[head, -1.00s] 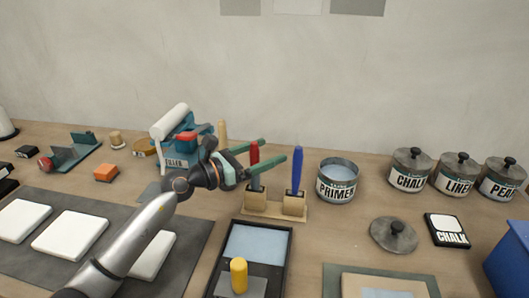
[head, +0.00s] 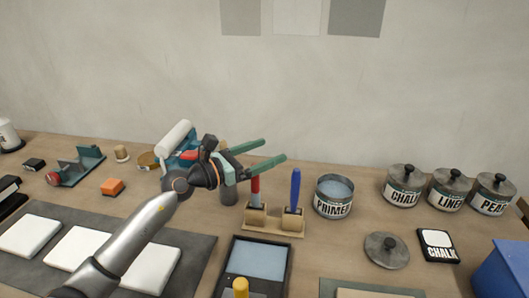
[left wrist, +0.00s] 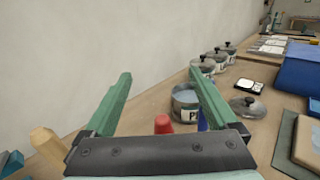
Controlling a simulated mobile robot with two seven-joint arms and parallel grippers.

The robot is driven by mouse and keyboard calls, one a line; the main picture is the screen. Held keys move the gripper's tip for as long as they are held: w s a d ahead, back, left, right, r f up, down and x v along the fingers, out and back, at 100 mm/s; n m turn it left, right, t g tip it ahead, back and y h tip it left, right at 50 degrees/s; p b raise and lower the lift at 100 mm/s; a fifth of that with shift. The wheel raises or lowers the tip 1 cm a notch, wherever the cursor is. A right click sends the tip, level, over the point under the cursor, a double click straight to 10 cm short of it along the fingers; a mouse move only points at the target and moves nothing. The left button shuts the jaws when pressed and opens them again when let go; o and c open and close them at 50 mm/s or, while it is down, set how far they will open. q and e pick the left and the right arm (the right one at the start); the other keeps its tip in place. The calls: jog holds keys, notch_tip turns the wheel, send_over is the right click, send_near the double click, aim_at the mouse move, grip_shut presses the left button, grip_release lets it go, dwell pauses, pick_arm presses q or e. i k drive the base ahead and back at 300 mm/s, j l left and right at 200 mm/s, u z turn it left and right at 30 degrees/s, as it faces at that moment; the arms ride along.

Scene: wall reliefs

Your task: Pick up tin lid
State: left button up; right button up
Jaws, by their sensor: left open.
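A round grey tin lid (head: 387,250) with a dark knob lies flat on the table, right of centre. It also shows in the left wrist view (left wrist: 247,107), beyond the right-hand finger. The open primer tin (head: 333,197) stands behind and left of it, holding pale blue paint. My left gripper (head: 275,152) is open and empty, with green fingers pointing right. It is above the table near the red and blue handled tools, well left of the lid. My right gripper is in neither view.
Lidded tins, among them the chalk tin (head: 403,187), stand at the back right. A chalk card (head: 437,245) lies right of the lid, and a blue bin (head: 500,270) is at the right edge. A holder (head: 273,222) keeps a red and a blue handled tool upright.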

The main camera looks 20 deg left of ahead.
aim_at(386, 249)
jog(key=k+j, duration=1.15)
jog(key=k, duration=0.15)
